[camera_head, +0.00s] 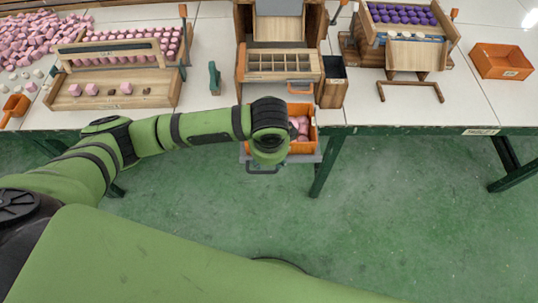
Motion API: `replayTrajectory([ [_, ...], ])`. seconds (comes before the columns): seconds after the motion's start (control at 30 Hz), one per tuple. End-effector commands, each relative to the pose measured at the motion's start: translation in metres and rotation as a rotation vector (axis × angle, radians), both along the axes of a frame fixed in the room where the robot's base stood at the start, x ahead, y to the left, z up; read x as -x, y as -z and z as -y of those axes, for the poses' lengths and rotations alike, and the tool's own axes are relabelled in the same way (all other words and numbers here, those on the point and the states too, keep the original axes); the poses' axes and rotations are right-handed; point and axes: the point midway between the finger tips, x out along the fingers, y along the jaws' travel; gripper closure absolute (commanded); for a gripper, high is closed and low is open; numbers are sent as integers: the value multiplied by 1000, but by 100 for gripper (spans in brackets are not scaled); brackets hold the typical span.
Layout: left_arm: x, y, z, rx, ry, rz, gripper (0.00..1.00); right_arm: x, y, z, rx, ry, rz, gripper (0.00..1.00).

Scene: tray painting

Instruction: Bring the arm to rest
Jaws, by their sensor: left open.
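My left arm reaches in from the left, green with black joint bands. Its wrist end, the left gripper (268,154), is in front of the table's front edge. It hangs over the left part of an orange bin (312,132) with pink pieces in it, and hides part of that bin. The fingers point down and are mostly hidden by the wrist, so little of the jaws shows. No held object is visible. My right gripper is not in view.
A long white table (390,112) runs across the back. It bears a wooden compartment tray (280,78), a wooden rack with pink pieces (115,95), a loose pink pile (35,40), a purple-piece box (403,25) and an orange box (502,61). The green floor (420,200) in front is clear.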

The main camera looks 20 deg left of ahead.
Motion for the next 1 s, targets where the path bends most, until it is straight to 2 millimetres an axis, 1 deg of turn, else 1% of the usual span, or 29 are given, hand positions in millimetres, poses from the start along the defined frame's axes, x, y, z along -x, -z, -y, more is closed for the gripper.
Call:
replayTrajectory([
  [0.27, 0, 0, 0, 0, 0, 0, 56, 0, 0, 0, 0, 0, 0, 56],
  [0.37, 3, 1, 4, 15, -1, -1, 56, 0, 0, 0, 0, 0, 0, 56],
  [0.47, 13, 3, 21, 79, -12, -1, 56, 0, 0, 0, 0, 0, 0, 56],
  [0.6, 35, 2, 53, 240, -86, 7, 56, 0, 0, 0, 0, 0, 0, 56],
  [0.67, 43, -1, 62, 314, -146, 14, 56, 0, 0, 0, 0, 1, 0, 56],
  [0.73, 50, -3, 65, 386, -231, 24, 56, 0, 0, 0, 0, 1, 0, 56],
  [0.8, 55, -4, 61, 441, -333, 36, 56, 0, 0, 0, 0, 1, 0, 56],
  [0.87, 61, -2, 52, 474, -428, 46, 56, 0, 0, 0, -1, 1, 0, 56],
  [0.97, 70, 3, 28, 494, -583, 67, 56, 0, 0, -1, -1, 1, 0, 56],
  [1.0, 74, 5, 17, 494, -638, 75, 56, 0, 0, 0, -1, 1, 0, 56],
])
